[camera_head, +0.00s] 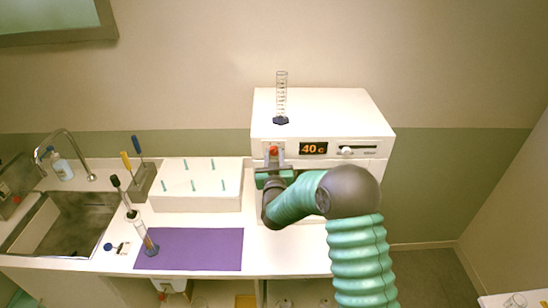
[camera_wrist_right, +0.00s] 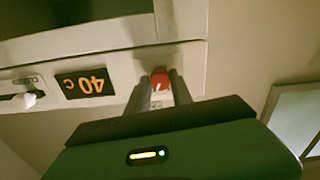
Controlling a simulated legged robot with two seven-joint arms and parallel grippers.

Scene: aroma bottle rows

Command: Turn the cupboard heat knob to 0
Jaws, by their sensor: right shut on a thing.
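The cupboard (camera_head: 320,125) is a white box at the back of the counter. Its front panel has a display (camera_head: 313,149) reading 40 C and a red heat knob (camera_head: 273,151) to the left of it. In the right wrist view the knob (camera_wrist_right: 160,80) shows between the fingertips, with the display (camera_wrist_right: 84,83) upside down beside it. My right gripper (camera_head: 273,160) is at the panel, and its fingers (camera_wrist_right: 161,88) are closed on the sides of the knob. My left gripper is in neither view.
A graduated cylinder (camera_head: 281,100) stands on the cupboard. A slider (camera_head: 347,150) is right of the display.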

